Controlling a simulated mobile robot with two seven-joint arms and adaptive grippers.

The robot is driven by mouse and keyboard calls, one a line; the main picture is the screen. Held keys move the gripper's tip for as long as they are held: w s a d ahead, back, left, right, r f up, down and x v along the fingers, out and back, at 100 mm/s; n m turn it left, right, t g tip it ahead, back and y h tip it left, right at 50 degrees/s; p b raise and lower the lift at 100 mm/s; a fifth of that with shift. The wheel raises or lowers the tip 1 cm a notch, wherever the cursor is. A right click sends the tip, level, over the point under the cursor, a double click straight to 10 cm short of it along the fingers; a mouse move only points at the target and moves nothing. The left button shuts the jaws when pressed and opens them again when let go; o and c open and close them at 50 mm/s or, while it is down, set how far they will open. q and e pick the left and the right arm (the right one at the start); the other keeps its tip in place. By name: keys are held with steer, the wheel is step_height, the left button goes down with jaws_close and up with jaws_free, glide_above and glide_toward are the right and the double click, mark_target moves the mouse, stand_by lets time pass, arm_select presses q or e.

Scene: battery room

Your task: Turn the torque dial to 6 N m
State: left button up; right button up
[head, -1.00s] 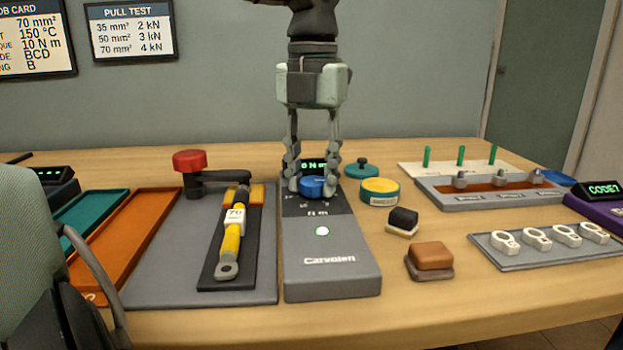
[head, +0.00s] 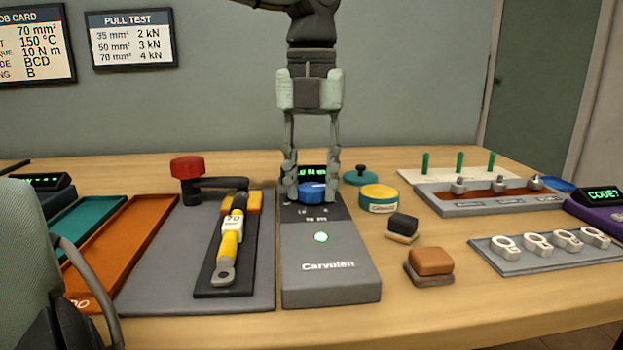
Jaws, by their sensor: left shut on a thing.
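The blue torque dial (head: 311,194) sits at the top of the grey Carvolen unit (head: 330,278). My left gripper (head: 312,190) reaches down from above and is shut on the dial, one finger on each side. A white mark shows on the dial's top, toward the right. The green display (head: 303,170) behind the dial is partly hidden by the fingers, and its number cannot be read. A small green light (head: 321,237) is on the unit's face. My right gripper is not in view.
A cable with a yellow sleeve (head: 231,238) lies on a grey plate to the left, with a red-knobbed lever (head: 187,167) behind it. A yellow tin (head: 379,197) and two small blocks (head: 430,261) stand to the right. The wall card (head: 31,45) reads 10 N m.

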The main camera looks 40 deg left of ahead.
mark_target(312, 187)
arm_select(q)
steer(key=o, duration=1.2)
steer(key=shift+c, duration=0.2)
steer(key=shift+r, duration=0.15)
step_height(312, 187, up, 12)
